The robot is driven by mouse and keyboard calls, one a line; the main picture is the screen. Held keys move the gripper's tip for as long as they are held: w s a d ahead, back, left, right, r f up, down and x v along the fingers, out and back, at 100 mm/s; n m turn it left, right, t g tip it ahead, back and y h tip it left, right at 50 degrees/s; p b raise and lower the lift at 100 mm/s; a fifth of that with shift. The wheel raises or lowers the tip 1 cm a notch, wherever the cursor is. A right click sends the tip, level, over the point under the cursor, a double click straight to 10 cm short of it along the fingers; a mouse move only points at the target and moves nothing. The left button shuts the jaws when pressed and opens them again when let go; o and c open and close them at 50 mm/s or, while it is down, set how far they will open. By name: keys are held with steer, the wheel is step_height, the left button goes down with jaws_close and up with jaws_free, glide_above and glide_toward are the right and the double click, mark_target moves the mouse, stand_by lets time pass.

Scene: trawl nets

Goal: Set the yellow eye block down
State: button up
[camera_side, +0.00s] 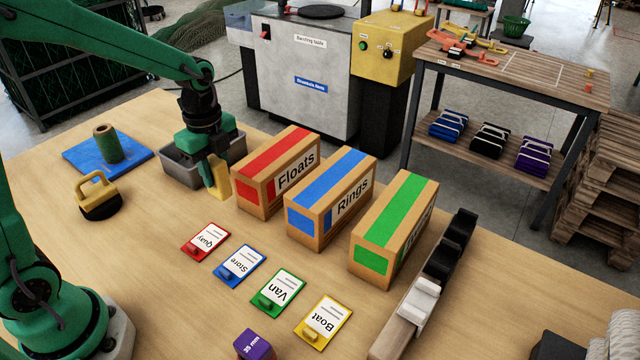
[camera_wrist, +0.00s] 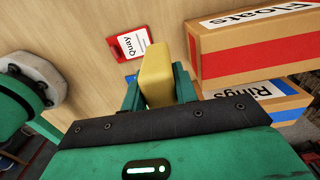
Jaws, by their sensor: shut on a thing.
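My gripper (camera_side: 208,178) is shut on the yellow eye block (camera_side: 220,177) and holds it above the table, in front of the grey tray and just left of the Floats box. In the wrist view the yellow block (camera_wrist: 157,75) stands between the two green fingers (camera_wrist: 158,88), with the red Quay card (camera_wrist: 131,43) beyond it. The fingers hide part of the block. I cannot tell exactly how high its lower end is above the wood.
The Floats box (camera_side: 276,172), Rings box (camera_side: 331,199) and green-striped box (camera_side: 393,229) stand in a row. The grey tray (camera_side: 180,172) is behind the gripper. The Quay (camera_side: 206,241), Store (camera_side: 239,262), Van (camera_side: 279,291) and Boat (camera_side: 323,321) cards lie in front. Bare wood shows at left.

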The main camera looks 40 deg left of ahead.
steer(key=shift+w+a+f, duration=0.4)
steer(key=shift+a+f, duration=1)
steer(key=shift+f, duration=0.15)
steer(key=shift+w+a+f, duration=0.45)
steer(key=shift+a+f, duration=0.95)
steer(key=shift+f, duration=0.15)
steer(key=shift+w+a+f, duration=0.4)
steer(key=shift+a+f, duration=1)
steer(key=shift+f, duration=0.15)
steer(key=shift+f, duration=0.15)
steer(key=o, duration=1.1)
steer(key=shift+c, duration=0.2)
step_height(320, 180, up, 12)
steer(key=shift+r, duration=0.2)
